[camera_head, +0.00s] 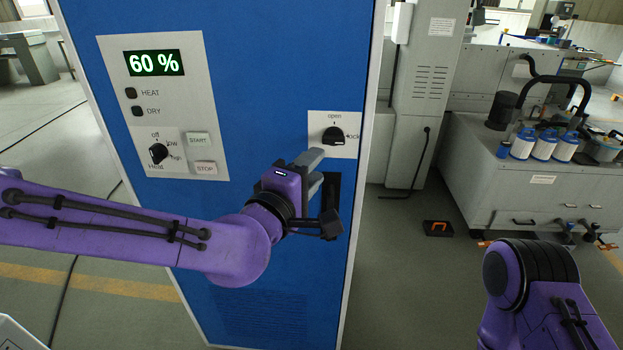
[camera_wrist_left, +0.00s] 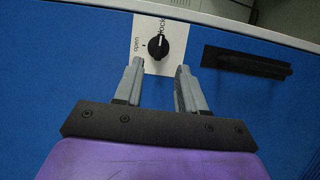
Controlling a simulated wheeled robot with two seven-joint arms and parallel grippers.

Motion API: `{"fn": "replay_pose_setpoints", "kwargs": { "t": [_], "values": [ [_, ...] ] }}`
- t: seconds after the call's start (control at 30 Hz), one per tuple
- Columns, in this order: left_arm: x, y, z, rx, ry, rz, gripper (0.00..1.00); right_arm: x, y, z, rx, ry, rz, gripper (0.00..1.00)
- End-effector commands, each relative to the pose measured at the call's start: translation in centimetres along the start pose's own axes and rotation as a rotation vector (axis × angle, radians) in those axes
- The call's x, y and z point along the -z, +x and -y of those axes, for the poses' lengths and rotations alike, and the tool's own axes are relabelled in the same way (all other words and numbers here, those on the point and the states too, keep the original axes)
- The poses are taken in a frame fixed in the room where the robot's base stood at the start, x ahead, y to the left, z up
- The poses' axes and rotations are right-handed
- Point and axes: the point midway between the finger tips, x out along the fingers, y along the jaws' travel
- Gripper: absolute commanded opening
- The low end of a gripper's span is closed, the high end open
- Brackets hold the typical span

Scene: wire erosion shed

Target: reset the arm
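My left gripper (camera_head: 317,167) is in front of the blue cabinet door (camera_head: 270,70), just below the black lock knob (camera_head: 334,136). In the left wrist view its two grey fingers (camera_wrist_left: 160,78) are apart with nothing between them. The knob (camera_wrist_left: 155,43) shows just beyond the fingertips, on a white plate marked open and lock; its bar lies toward the lock mark. I see no clear contact with it. Of my right arm (camera_head: 540,290), only purple and black links show at the lower right; its gripper is out of view.
A dark door handle recess (camera_head: 332,190) lies close beside my left gripper. A control panel (camera_head: 165,105) reads 60 %. A grey machine bench (camera_head: 545,185) with white bottles stands at right. A small black and orange item (camera_head: 438,228) lies on the floor.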

Motion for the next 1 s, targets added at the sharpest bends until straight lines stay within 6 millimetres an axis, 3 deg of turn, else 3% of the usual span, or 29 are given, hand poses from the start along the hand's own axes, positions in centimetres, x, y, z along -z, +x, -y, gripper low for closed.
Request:
{"fn": "replay_pose_setpoints", "kwargs": {
  "t": [0.37,0.47,0.57,0.67,0.7,0.77,0.8,0.87,1.0],
  "values": [
    [0.0,-0.8,0.0,0.001,0.003,0.0,0.4,-0.1,0.1,0.0,0.0,0.0,0.0,0.0],
    [0.3,-0.9,0.1,0.0,0.08,-0.015,0.4,-0.1,0.2,0.0,0.0,0.0,0.0,0.0],
    [3.3,-1.0,6.0,0.121,0.219,-0.083,0.4,-0.1,0.3,0.0,0.0,0.0,0.0,0.0],
    [6.0,-2.2,14.7,0.309,0.324,-0.121,0.4,-0.2,0.5,0.0,0.0,0.0,0.0,0.0],
    [7.0,-3.1,18.2,0.387,0.363,-0.128,0.4,-0.2,0.5,0.0,0.0,0.0,0.0,0.0],
    [8.3,-5.0,23.2,0.504,0.419,-0.134,0.4,-0.2,0.6,0.1,0.0,0.0,0.0,0.0],
    [9.1,-6.6,26.5,0.583,0.455,-0.132,0.4,-0.3,0.7,0.1,0.0,0.0,0.0,0.0],
    [10.2,-9.4,31.2,0.702,0.508,-0.123,0.4,-0.3,0.8,0.1,0.0,0.0,0.0,0.0],
    [12.3,-17.9,40.6,0.982,0.626,-0.074,0.4,-0.5,1.1,0.1,0.0,0.0,0.0,0.0]
  ]
}}
